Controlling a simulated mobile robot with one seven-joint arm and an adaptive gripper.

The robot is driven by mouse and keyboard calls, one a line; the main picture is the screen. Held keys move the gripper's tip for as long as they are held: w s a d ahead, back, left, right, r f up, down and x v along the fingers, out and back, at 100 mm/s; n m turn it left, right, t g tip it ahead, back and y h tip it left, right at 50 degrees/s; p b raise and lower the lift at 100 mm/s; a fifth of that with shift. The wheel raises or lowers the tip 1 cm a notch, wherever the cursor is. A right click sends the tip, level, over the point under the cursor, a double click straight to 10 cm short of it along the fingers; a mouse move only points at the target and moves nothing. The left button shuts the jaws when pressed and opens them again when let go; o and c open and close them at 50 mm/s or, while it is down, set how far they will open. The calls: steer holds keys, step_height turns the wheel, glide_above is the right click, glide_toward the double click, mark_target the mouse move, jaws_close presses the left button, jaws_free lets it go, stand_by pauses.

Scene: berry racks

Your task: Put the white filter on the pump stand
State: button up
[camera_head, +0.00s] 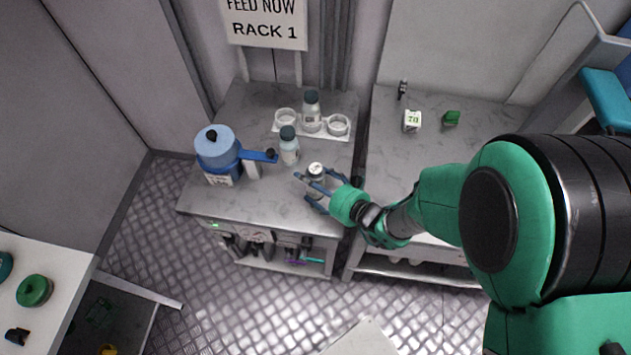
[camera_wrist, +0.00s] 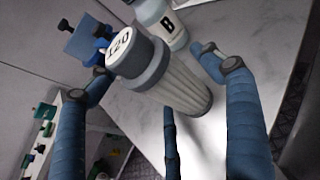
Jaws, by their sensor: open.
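A pale ribbed filter (camera_head: 316,169) with a grey collar and a white numbered cap stands upright near the right side of the rack table. It also shows in the wrist view (camera_wrist: 183,88). My gripper (camera_head: 318,188) has its blue fingers open on either side of the filter; I cannot tell whether any finger touches it. A blue pump (camera_head: 215,148) with a dark knob and a blue side arm stands at the table's left. I cannot tell for certain which part is the pump stand.
A bottle marked B (camera_wrist: 168,22) stands just behind the filter; it shows in the head view (camera_head: 289,150). A white holder (camera_head: 345,137) with cups and another bottle (camera_head: 311,108) is farther back. A white cube (camera_head: 412,121) and green block (camera_head: 451,118) sit on the right table.

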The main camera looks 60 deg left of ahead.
mark_target(318, 179)
steer(key=c, duration=1.4)
steer(key=shift+r, duration=0.15)
steer(key=shift+r+p, duration=0.3)
steer(key=shift+r, duration=0.35)
step_height(318, 179, up, 2)
steer(key=shift+r+p, duration=0.1)
steer(key=shift+p, duration=0.25)
steer(key=s+d+p, duration=0.1)
steer(key=s+d, duration=0.2)
steer(key=d, duration=0.4)
steer(key=s+d+r+p, duration=0.1)
steer(key=s+d, duration=0.2)
steer(key=d, duration=0.5)
steer(key=shift+r, duration=0.15)
steer(key=shift+a, duration=0.1)
